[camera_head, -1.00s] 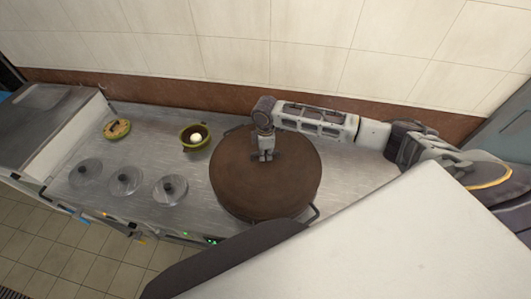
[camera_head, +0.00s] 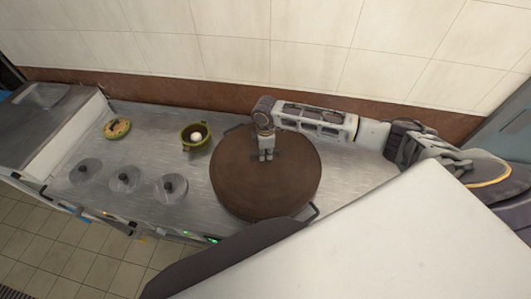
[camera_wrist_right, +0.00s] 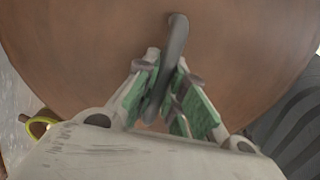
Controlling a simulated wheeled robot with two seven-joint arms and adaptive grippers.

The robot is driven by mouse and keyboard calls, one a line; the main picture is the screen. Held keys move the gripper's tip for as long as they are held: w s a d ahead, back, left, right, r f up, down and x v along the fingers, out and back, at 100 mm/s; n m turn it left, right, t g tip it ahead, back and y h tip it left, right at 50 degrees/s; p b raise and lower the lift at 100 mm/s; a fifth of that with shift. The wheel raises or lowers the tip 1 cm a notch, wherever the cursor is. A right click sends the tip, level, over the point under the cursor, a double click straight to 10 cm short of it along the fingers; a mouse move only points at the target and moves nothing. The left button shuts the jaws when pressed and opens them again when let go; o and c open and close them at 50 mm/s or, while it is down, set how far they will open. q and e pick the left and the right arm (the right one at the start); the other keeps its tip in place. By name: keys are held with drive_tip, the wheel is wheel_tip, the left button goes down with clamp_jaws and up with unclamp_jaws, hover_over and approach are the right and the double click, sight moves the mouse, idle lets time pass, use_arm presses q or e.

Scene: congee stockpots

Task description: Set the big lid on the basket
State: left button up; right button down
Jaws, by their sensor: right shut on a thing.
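The big lid (camera_head: 265,188) is a round brown disc on the right part of the steel counter. My right gripper (camera_head: 266,155) reaches down to its top from the right. In the right wrist view the gripper (camera_wrist_right: 165,100) is shut on the lid's dark bar handle (camera_wrist_right: 177,40), with green pads on both sides of it. The brown lid surface (camera_wrist_right: 80,40) fills most of that view. What lies under the lid is hidden, so I cannot tell whether the basket is there. My left gripper does not show.
Several items stand left on the counter (camera_head: 130,205): a green pot (camera_head: 187,143) with a white ball-like thing in it, a round yellowish-green item (camera_head: 117,129) and small round steel lids (camera_head: 169,187) with black knobs. A tiled wall (camera_head: 200,55) runs behind.

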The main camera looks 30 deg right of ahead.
drive_tip(key=shift+f, duration=0.3)
idle(0.4)
drive_tip(key=c, duration=1.8)
unclamp_jaws()
drive_tip(key=shift+o, duration=0.2)
drive_tip(key=shift+f, duration=0.1)
drive_tip(key=shift+r+p, duration=0.9)
drive_tip(key=shift+r, duration=4.65)
drive_tip(key=shift+s+a, duration=0.1)
